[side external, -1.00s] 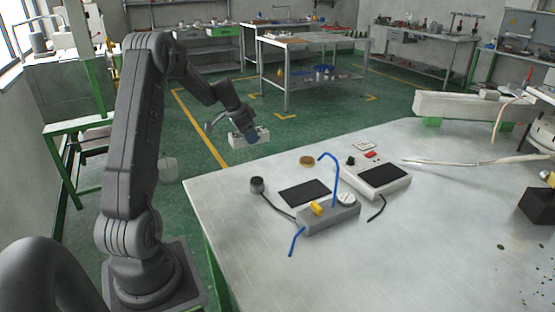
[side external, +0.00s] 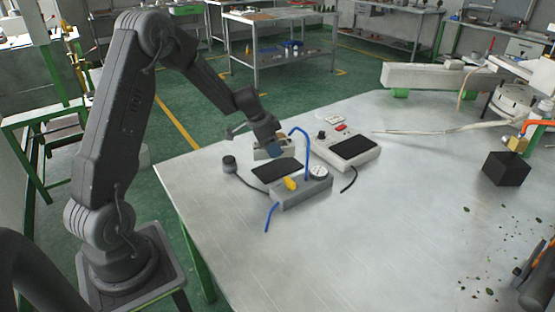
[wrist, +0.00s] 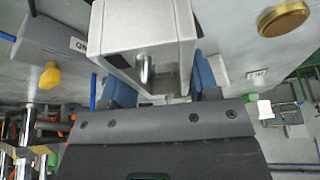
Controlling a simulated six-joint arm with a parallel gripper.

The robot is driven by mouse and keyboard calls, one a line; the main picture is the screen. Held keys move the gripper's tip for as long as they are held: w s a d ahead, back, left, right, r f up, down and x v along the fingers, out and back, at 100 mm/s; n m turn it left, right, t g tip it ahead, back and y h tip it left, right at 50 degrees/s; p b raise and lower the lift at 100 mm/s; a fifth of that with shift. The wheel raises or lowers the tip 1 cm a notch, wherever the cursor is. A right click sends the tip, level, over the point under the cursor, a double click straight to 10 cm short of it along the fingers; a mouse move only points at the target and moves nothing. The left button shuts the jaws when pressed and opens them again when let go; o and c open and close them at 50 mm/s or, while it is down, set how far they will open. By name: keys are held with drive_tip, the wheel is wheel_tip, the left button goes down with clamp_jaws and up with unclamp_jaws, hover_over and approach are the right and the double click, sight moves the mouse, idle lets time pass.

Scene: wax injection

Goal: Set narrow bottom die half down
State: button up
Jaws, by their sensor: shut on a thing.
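The narrow bottom die half is a pale grey metal block (side external: 266,154). It fills the top middle of the wrist view (wrist: 110,28), with a metal pin at its near end. My gripper (side external: 275,151) is shut on the block, with a blue finger on each side of it in the wrist view (wrist: 163,80). The block is over the table near the back edge of the black pad (side external: 277,169). I cannot tell whether it touches anything below.
A grey box with a yellow knob (side external: 302,190) and an upright blue hose (side external: 305,152) stands close in front. A white device (side external: 347,147) with a black panel is to the right, and a small black cylinder (side external: 229,164) to the left.

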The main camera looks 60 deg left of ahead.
sight(282, 167)
drive_tip(key=shift+w+d+f, duration=0.4)
drive_tip(key=shift+w+d, duration=0.1)
drive_tip(key=shift+w, duration=0.1)
drive_tip(key=shift+f, duration=2)
drive_tip(key=shift+f, duration=0.15)
drive_tip(key=o, duration=1.2)
